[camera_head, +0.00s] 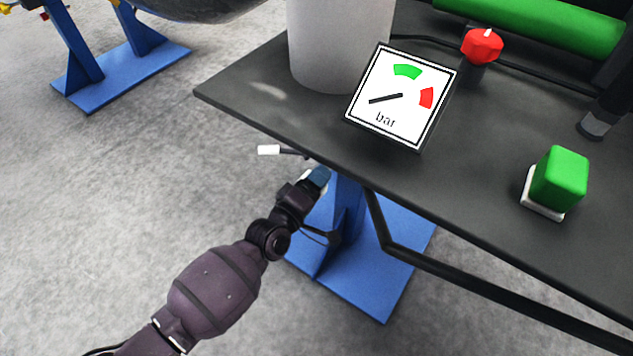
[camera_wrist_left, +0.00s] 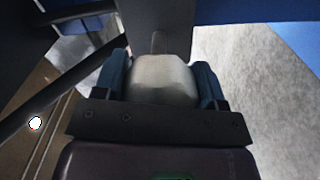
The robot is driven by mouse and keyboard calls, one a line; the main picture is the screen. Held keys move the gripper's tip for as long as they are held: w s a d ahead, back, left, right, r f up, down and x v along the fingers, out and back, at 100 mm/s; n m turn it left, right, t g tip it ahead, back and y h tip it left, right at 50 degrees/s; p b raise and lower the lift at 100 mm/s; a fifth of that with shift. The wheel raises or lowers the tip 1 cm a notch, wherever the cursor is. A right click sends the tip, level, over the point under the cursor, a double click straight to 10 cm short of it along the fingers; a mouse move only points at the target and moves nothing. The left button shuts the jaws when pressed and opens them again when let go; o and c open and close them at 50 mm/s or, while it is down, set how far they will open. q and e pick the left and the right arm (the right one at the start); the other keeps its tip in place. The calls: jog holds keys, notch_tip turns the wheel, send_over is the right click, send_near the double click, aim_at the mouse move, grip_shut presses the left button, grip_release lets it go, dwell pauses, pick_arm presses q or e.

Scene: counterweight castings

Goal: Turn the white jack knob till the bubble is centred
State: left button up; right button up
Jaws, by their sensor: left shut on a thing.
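My left gripper (camera_head: 319,178) reaches under the front edge of the dark table, beside a blue leg. In the left wrist view its two blue fingers (camera_wrist_left: 162,72) stand on either side of the white jack knob (camera_wrist_left: 162,86) and are shut on it. A shaft runs from the knob's far side to a dark part. In the head view the knob is mostly hidden by the gripper. No bubble or level shows in either view. My right gripper is not in view.
The dark table (camera_head: 245,95) carries a grey cylinder (camera_head: 335,45), a "bar" gauge (camera_head: 400,98), a red knob (camera_head: 482,46) and a green block (camera_head: 560,178). A white-ended lever (camera_head: 268,150) sticks out below the table edge. Grey floor (camera_head: 130,180) is open at left.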

pick_arm(q)
jog(key=shift+f, duration=0.1)
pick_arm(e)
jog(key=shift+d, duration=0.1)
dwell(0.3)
pick_arm(q)
jog(key=o, duration=0.9)
jog(key=shift+s+a, duration=0.3)
jog(key=shift+s, duration=0.1)
jog(key=shift+p+v, duration=1)
jog(key=shift+v, duration=3.9)
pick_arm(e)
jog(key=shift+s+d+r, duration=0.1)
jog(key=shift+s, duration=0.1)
pick_arm(q)
jog(key=shift+s, duration=0.1)
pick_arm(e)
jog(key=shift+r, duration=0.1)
